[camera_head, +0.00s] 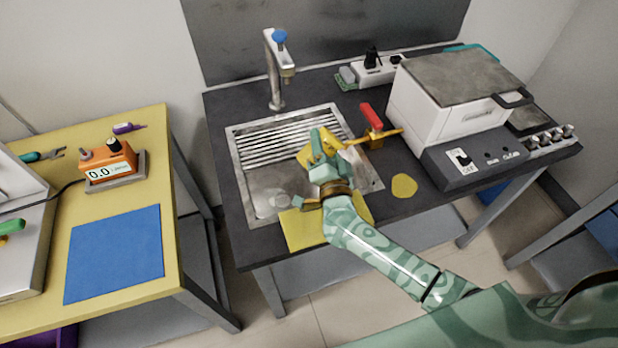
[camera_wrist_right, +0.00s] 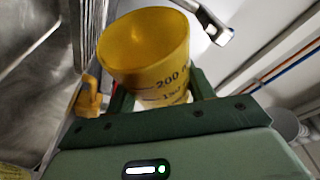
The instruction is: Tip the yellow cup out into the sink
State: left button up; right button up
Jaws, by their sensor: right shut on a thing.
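The yellow cup (camera_wrist_right: 145,50), with dark volume marks on its side, is held between the fingers of my right gripper (camera_wrist_right: 160,95) in the right wrist view. Its open mouth shows; I make out no separate contents inside. In the head view my right gripper (camera_head: 318,145) is above the metal sink (camera_head: 268,190), and the cup (camera_head: 303,156) is mostly hidden behind it. The cup's exact tilt cannot be told. The sink has a ribbed rack part and a plain basin with a drain. My left gripper is not in view.
A yellow mat (camera_head: 300,230) lies at the front edge under my right arm.

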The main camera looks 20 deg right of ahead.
jog(key=shift+a+r+n, duration=0.1)
jog(key=shift+a+n, duration=0.1)
jog(key=shift+n, duration=0.3)
dwell(0.4)
dwell(0.7)
jog(key=d+m, duration=0.1)
jog(key=f+m+g, duration=0.1)
jog(key=m, duration=0.1)
jog(key=shift+w+d+m, duration=0.15)
jog(key=shift+d+m, duration=0.15)
jog(key=shift+d, duration=0.1)
jog(key=shift+w+d+f+m+g+b, duration=0.1)
jog(key=shift+d+f+m+g+b, duration=0.3)
jog(key=shift+m+b, duration=0.3)
jog(key=w+d+m+g+y+p, duration=0.1)
jog(key=d+m+g+y+p, duration=0.4)
jog(key=m, duration=1)
jog(key=d+y, duration=0.1)
jog(key=y, duration=0.1)
jog(key=shift+w+f+y+p, duration=0.2)
jog(key=shift+w+y+p, duration=0.1)
jog(key=shift+y+p, duration=0.1)
